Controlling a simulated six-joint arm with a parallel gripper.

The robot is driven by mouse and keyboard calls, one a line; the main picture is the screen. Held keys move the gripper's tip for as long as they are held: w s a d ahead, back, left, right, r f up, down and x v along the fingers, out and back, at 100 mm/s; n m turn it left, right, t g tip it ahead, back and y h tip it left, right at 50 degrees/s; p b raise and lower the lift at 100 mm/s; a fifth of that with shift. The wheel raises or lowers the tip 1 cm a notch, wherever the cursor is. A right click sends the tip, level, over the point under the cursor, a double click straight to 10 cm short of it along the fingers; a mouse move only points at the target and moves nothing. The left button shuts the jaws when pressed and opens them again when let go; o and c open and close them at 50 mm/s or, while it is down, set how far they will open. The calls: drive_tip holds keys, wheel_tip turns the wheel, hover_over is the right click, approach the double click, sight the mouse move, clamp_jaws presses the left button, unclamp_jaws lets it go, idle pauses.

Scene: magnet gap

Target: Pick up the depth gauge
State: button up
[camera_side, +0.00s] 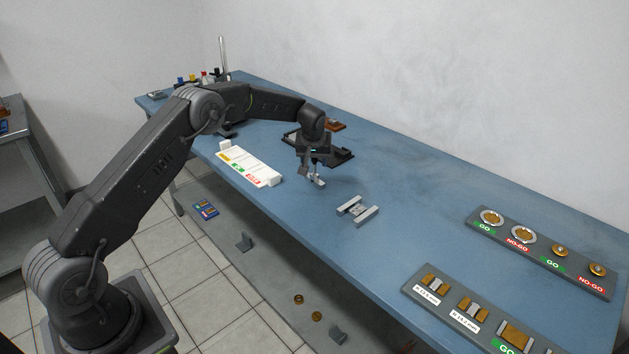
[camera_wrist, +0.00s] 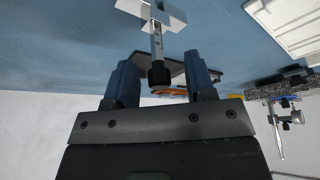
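The depth gauge (camera_wrist: 157,42) shows in the wrist view as a pale cross-shaped base, a slim metal rod and a black knob. In the side view a small pale metal piece (camera_side: 318,181), apparently its base, sits just below my gripper (camera_side: 314,168). In the wrist view the black knob lies between the two fingers of my gripper (camera_wrist: 161,78), with a visible gap on each side. The fingers look open and not closed on it. I cannot tell whether the base touches the table.
A grey metal block piece (camera_side: 357,209) lies to the right on the blue table (camera_side: 400,165). A black tray (camera_side: 340,157) is behind the gripper. A white labelled board (camera_side: 240,160) lies to the left. Grey sample boards (camera_side: 540,252) stand at the right. The table's back middle is clear.

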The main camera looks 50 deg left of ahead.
clamp_jaws()
drive_tip(key=shift+r, duration=0.1)
idle(0.5)
drive_tip(key=shift+r, duration=0.45)
drive_tip(key=r, duration=0.3)
drive_tip(key=shift+a+r, duration=0.2)
drive_tip(key=shift+r, duration=0.1)
drive_tip(key=s+a+r, duration=0.6)
drive_tip(key=s+a, duration=0.1)
drive_tip(key=s, duration=0.1)
drive_tip(key=w+d+f, duration=0.1)
drive_tip(key=w+d, duration=0.3)
drive_tip(key=d, duration=0.9)
drive_tip(key=w+d+f, duration=0.1)
drive_tip(key=w+d, duration=0.3)
drive_tip(key=d, duration=0.8)
drive_tip(key=shift+w+d+f, duration=0.2)
drive_tip(key=shift+d+f, duration=0.1)
drive_tip(key=shift+d, duration=0.1)
